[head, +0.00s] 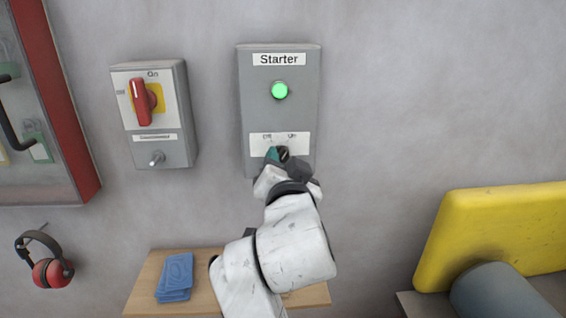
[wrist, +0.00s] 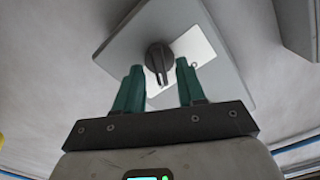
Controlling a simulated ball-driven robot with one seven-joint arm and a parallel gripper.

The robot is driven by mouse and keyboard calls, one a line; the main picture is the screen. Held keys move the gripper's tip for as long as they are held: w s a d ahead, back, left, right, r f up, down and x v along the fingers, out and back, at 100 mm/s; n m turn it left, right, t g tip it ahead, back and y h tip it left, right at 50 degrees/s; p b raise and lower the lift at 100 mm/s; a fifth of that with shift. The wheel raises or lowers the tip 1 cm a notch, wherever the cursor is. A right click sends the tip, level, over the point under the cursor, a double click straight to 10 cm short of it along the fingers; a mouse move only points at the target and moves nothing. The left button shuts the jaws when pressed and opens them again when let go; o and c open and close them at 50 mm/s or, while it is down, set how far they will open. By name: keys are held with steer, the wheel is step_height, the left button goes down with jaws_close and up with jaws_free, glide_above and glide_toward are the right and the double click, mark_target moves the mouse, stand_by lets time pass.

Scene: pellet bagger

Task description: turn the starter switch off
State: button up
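The starter box (head: 252,115) is a grey box on the wall with a "Starter" label and a lit green lamp (head: 280,91). Its switch, a dark round knob (wrist: 160,58) with a pale pointer line, sits on a white plate marked "Off" at left and "On" at right. In the head view my gripper (head: 279,154) covers most of the knob. In the wrist view my gripper (wrist: 158,80) is open, its two green fingers apart, with the knob showing between and just beyond their tips. I cannot tell whether either finger touches it.
An isolator box (head: 178,120) with a red rotary handle (head: 142,102) is left of the starter. A red-framed cabinet (head: 62,110) and ear defenders (head: 52,270) are further left. A wooden shelf (head: 205,262) with blue cards (head: 176,276) is below. A yellow machine part (head: 500,225) is at right.

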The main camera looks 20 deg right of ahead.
steer(key=shift+c, duration=0.3)
jaws_close()
steer(key=n+p, duration=0.2)
steer(key=n, duration=0.4)
steer(key=shift+r+p, duration=0.15)
steer(key=shift+p, duration=0.15)
steer(key=n+p, duration=0.1)
steer(key=n, duration=0.2)
steer(key=n+p, duration=0.1)
steer(key=n, duration=0.1)
steer(key=shift+a+n+p, duration=0.2)
steer(key=shift+n+p, duration=0.15)
steer(key=shift+n, duration=0.05)
stand_by(0.3)
steer(key=shift+o, duration=0.3)
jaws_free()
